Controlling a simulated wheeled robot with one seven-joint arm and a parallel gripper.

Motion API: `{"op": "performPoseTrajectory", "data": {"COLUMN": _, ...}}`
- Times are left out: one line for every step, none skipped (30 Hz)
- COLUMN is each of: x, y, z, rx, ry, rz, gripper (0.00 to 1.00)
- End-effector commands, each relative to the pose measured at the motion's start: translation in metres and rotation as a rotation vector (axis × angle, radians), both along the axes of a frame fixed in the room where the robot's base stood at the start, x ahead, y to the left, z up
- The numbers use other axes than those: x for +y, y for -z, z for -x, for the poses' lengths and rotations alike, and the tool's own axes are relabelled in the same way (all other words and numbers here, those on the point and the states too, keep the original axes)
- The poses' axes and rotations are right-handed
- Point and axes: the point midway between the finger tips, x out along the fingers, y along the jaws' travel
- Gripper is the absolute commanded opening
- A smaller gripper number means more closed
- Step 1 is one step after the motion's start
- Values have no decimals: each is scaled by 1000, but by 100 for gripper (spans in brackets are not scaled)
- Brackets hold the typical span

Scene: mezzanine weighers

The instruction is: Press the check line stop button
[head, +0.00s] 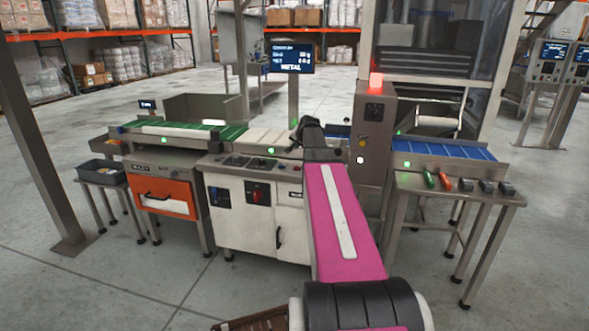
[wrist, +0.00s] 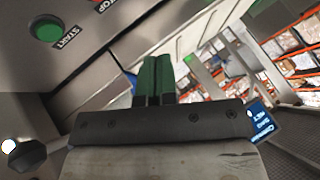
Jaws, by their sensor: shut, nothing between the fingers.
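In the wrist view a grey metal panel fills the upper left, with a round green button (wrist: 46,28) beside a START label (wrist: 72,38). In the head view my gripper (head: 296,132) is small and dark above the middle of the weighing line. I cannot make out the stop button in the head view.
A screen (head: 290,57) on a post reads METAL. A steel cabinet (head: 373,125) with a red lamp (head: 375,81) stands right of my arm. A blue conveyor (head: 440,149) lies farther right, a green belt (head: 180,131) left. The floor in front is mostly clear.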

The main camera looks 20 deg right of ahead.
Motion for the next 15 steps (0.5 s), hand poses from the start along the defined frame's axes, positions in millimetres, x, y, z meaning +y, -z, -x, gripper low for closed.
{"op": "performPoseTrajectory", "data": {"x": -4, "y": -4, "z": -3, "rx": -8, "ry": 7, "rz": -3, "gripper": 0}}
{"op": "performPoseTrajectory", "data": {"x": -6, "y": -6, "z": -4, "rx": -11, "ry": 10, "rz": -5, "gripper": 0}}
{"op": "performPoseTrajectory", "data": {"x": -7, "y": -8, "z": -4, "rx": -15, "ry": 13, "rz": -6, "gripper": 0}}
{"op": "performPoseTrajectory", "data": {"x": -8, "y": -8, "z": -5, "rx": -17, "ry": 14, "rz": -7, "gripper": 0}}
{"op": "performPoseTrajectory", "data": {"x": -8, "y": -9, "z": -5, "rx": -17, "ry": 15, "rz": -7, "gripper": 0}}
{"op": "performPoseTrajectory", "data": {"x": -8, "y": -9, "z": -5, "rx": -18, "ry": 15, "rz": -7, "gripper": 0}}
{"op": "performPoseTrajectory", "data": {"x": -8, "y": -9, "z": -5, "rx": -18, "ry": 15, "rz": -7, "gripper": 0}}
{"op": "performPoseTrajectory", "data": {"x": -8, "y": -9, "z": -5, "rx": -18, "ry": 15, "rz": -7, "gripper": 0}}
{"op": "performPoseTrajectory", "data": {"x": -8, "y": -9, "z": -5, "rx": -18, "ry": 15, "rz": -7, "gripper": 0}}
{"op": "performPoseTrajectory", "data": {"x": -8, "y": -9, "z": -4, "rx": -17, "ry": 14, "rz": -8, "gripper": 0}}
{"op": "performPoseTrajectory", "data": {"x": -7, "y": -9, "z": -4, "rx": -17, "ry": 15, "rz": -7, "gripper": 0}}
{"op": "performPoseTrajectory", "data": {"x": -7, "y": -9, "z": -4, "rx": -17, "ry": 15, "rz": -7, "gripper": 0}}
{"op": "performPoseTrajectory", "data": {"x": -7, "y": -8, "z": -4, "rx": -17, "ry": 14, "rz": -7, "gripper": 0}}
{"op": "performPoseTrajectory", "data": {"x": -7, "y": -8, "z": -4, "rx": -17, "ry": 14, "rz": -7, "gripper": 0}}
{"op": "performPoseTrajectory", "data": {"x": -7, "y": -7, "z": -4, "rx": -17, "ry": 14, "rz": -7, "gripper": 0}}
